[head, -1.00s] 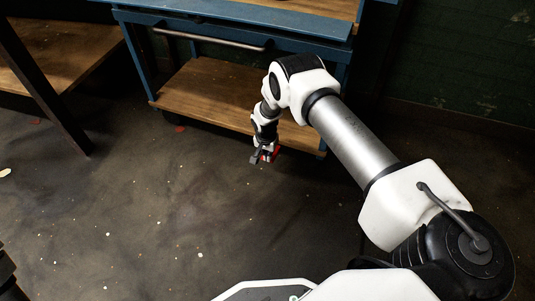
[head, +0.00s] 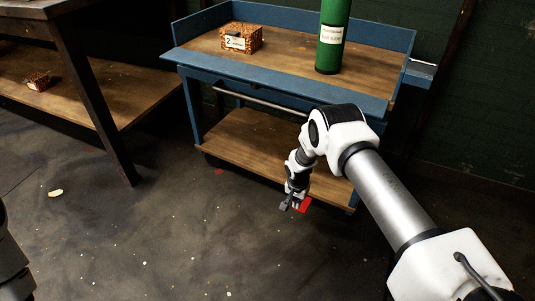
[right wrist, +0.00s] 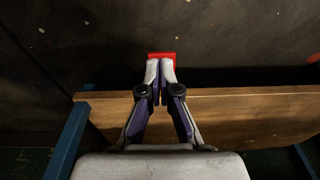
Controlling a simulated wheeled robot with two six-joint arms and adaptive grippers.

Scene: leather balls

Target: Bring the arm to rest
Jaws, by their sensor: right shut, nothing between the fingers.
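My right arm reaches in from the lower right in the head view. Its gripper (head: 294,205) hangs pointing down in front of the blue cart's lower shelf, over the dark floor. In the right wrist view the two fingers (right wrist: 160,75) are together with nothing between them. A small red piece (head: 304,205) shows beside the fingertips in the head view, and red (right wrist: 161,55) shows just beyond the tips in the wrist view; I cannot tell exactly what it is. My left gripper is not in view.
The blue cart (head: 270,78) carries a brown patterned box (head: 241,38) labelled 2 and a green cylinder (head: 333,38) on its top. Its lower wooden shelf (head: 250,147) looks empty. A dark wooden table (head: 98,90) stands at left. The floor in front is open.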

